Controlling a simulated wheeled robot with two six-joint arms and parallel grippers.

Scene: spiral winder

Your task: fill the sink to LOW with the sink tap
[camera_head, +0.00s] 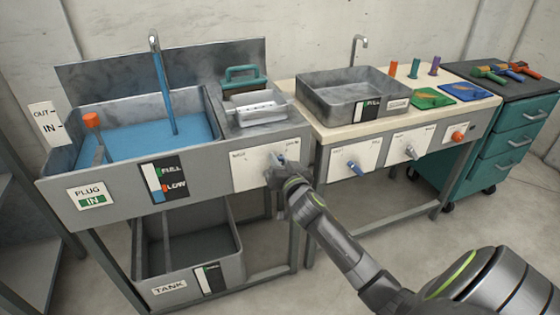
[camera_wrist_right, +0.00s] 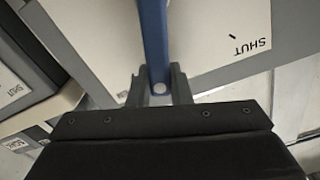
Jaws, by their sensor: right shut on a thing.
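The grey metal sink (camera_head: 212,172) stands at the left with blue water (camera_head: 140,137) in it. A blue stream (camera_head: 163,90) runs from the sink tap's spout (camera_head: 153,42) into the water. The level gauge (camera_head: 167,181) on the sink's front has FULL and LOW marks and a blue column; its exact height is hard to read. My right gripper (camera_head: 277,170) is at the sink's front panel, shut on the blue tap lever (camera_wrist_right: 153,40). The jaws also show in the wrist view (camera_wrist_right: 159,88). My left gripper is not in view.
An orange-topped plug handle (camera_head: 92,120) rises at the sink's left. A tank (camera_head: 195,270) sits below. To the right, a bench holds a grey basin (camera_head: 330,112) under another spout, with two more levers (camera_head: 356,167) on its front. A teal drawer cabinet (camera_head: 508,145) stands beyond.

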